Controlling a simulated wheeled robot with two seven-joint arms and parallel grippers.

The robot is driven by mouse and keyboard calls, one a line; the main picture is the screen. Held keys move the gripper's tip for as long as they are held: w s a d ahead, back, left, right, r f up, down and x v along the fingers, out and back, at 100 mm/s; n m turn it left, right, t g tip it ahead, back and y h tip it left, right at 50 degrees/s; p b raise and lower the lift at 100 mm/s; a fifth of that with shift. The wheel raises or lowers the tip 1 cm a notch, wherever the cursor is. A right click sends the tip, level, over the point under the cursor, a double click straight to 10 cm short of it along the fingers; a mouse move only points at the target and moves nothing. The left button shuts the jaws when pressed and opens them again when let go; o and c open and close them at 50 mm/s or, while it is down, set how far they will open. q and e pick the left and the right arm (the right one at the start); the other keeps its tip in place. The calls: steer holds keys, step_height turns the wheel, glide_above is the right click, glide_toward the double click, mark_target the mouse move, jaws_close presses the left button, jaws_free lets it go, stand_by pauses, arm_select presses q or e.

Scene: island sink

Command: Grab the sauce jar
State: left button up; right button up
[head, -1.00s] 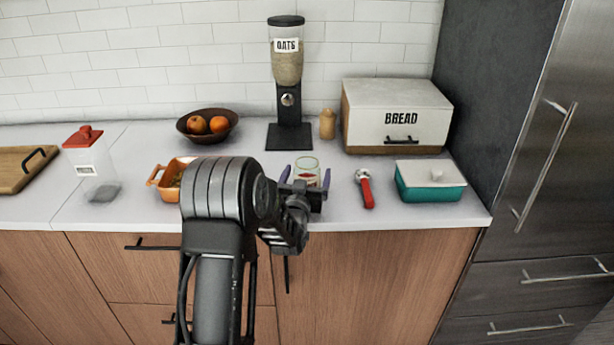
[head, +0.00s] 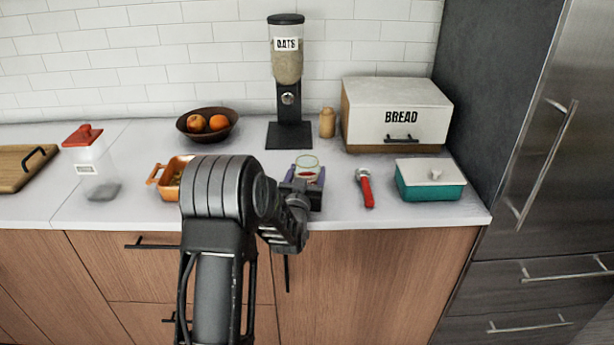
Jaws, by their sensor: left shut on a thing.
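The sauce jar (head: 307,164) is a small clear glass jar with a greenish rim and some red low inside it. It stands upright on the counter near the middle of the head view. My left gripper (head: 305,176) is shut on the jar, its purple-tipped fingers at the jar's two sides. The gripper body and wrist hide the jar's lower front. My right gripper is not in view.
A red-handled tool (head: 366,188) lies just right of the jar, with a teal lidded dish (head: 429,185) beyond it. An orange dish (head: 170,181) stands left, partly behind my arm. The oats dispenser (head: 288,100) and bread box (head: 397,115) stand behind.

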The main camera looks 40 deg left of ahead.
mark_target(307, 156)
arm_select(q)
jaws_close()
step_height(307, 156, up, 10)
steer(key=shift+r+b, duration=0.1)
steer(key=shift+b, duration=0.5)
stand_by(0.6)
